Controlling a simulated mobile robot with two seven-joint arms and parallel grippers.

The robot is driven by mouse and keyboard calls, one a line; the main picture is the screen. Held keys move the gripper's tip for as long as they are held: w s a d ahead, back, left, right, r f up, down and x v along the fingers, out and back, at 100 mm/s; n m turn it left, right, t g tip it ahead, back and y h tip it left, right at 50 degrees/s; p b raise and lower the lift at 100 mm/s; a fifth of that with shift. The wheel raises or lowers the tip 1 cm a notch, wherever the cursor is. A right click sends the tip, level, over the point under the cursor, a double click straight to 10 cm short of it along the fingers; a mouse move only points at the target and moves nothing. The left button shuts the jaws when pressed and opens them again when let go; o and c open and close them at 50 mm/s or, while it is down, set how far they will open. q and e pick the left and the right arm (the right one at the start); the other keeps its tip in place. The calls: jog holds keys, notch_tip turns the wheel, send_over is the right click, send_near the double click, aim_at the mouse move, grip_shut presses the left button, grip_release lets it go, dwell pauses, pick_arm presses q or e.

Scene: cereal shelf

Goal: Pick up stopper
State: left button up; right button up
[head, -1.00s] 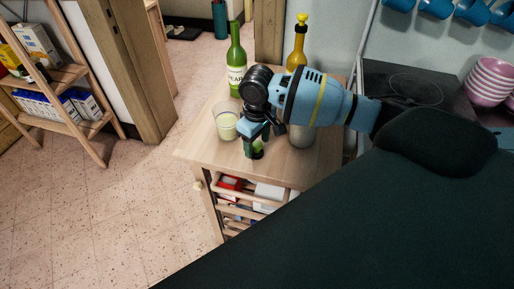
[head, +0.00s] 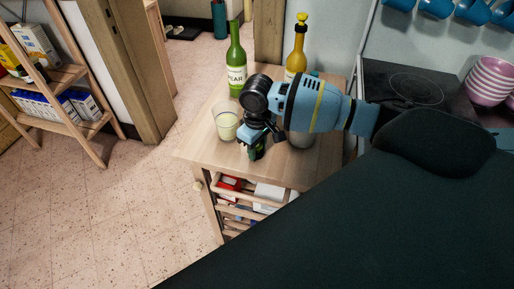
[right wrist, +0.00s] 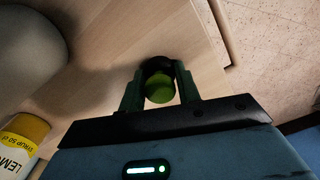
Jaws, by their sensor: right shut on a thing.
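The stopper (right wrist: 160,88), a small round piece with a green face and a dark rim, shows in the right wrist view between the two dark green fingers. My right gripper (head: 256,152) is shut on it, pointing down near the front edge of the wooden table (head: 215,157). In the head view the gripper hides most of the stopper. I cannot tell whether the stopper still touches the table top. My left gripper is not in view.
A glass (head: 226,122) stands just left of the gripper. A green bottle (head: 236,65) and a yellow-brown bottle (head: 297,52) stand behind. A grey-white rounded container (head: 300,139) is close on the right. A rack with boxes (head: 229,185) is under the table top.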

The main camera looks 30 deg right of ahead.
aim_at(257, 147)
jog(key=shift+r, duration=0.1)
jog(key=shift+r, duration=0.5)
jog(key=r, duration=0.1)
jog(key=s+r, duration=0.1)
jog(key=shift+a+r, duration=0.25)
jog(key=shift+r, duration=0.05)
jog(key=s+a+r+p, duration=0.1)
jog(key=s+a, duration=0.2)
jog(key=s, duration=0.4)
jog(key=s+a+p, duration=0.1)
jog(key=s+a, duration=0.2)
jog(key=s, duration=0.4)
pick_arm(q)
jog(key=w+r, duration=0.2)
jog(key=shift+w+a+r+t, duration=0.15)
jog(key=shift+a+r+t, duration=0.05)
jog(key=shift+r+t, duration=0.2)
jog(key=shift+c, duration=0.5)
pick_arm(e)
jog(key=w+a+r+m, duration=0.2)
jog(key=w+r+m, duration=0.1)
jog(key=r, duration=0.4)
jog(key=shift+w+r+m, duration=0.3)
jog(key=shift+w, duration=0.35)
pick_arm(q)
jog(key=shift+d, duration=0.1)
pick_arm(e)
jog(key=shift+d, duration=0.1)
